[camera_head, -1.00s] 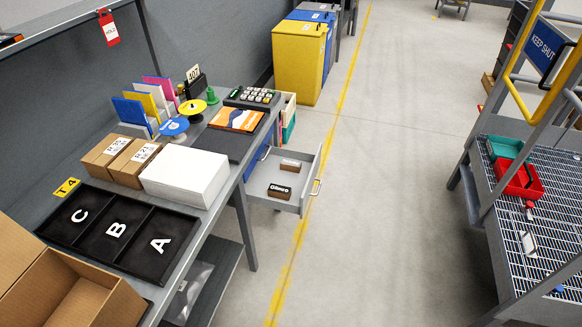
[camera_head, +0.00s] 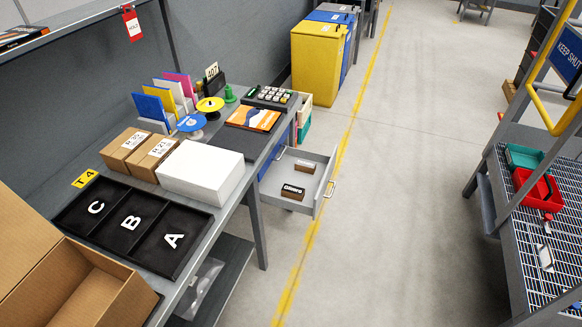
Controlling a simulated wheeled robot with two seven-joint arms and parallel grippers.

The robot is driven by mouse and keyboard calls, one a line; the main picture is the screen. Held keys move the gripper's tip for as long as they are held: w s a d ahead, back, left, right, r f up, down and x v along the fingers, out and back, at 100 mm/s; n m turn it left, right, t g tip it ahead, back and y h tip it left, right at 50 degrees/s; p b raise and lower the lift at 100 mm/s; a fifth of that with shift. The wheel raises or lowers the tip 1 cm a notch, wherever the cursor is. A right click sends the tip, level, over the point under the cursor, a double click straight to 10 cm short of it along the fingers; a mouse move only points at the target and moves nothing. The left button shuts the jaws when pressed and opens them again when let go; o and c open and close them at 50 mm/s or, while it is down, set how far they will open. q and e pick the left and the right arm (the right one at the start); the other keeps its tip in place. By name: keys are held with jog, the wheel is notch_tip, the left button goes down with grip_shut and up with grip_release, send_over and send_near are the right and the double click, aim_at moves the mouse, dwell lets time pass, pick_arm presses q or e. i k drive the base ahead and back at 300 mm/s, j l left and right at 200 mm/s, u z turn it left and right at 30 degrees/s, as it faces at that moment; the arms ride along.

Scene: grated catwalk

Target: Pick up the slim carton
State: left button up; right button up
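No object is clearly marked as the slim carton. A small pale flat item (camera_head: 545,257) lies on the metal grating at the right; it is too small to tell what it is. Two small boxes lie in the open drawer: a dark-faced one with white lettering (camera_head: 293,191) and a brown one with a pale label (camera_head: 304,167). Two brown labelled cartons, one at left (camera_head: 125,149) and one at right (camera_head: 154,158), stand side by side on the desk beside a larger white box (camera_head: 201,172). Neither of my grippers is in view.
A black tray (camera_head: 170,260) lettered A, B, C and an open cardboard box (camera_head: 100,291) are on the desk. The drawer (camera_head: 321,196) juts into the aisle. Red (camera_head: 553,197) and green (camera_head: 524,153) bins sit on the grating behind a yellow rail. The floor between is clear.

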aim_at(308, 166)
jog(key=i+l+u, duration=0.15)
jog(key=i+u, duration=0.25)
jog(key=i+l+u, duration=0.2)
jog(key=u, duration=0.15)
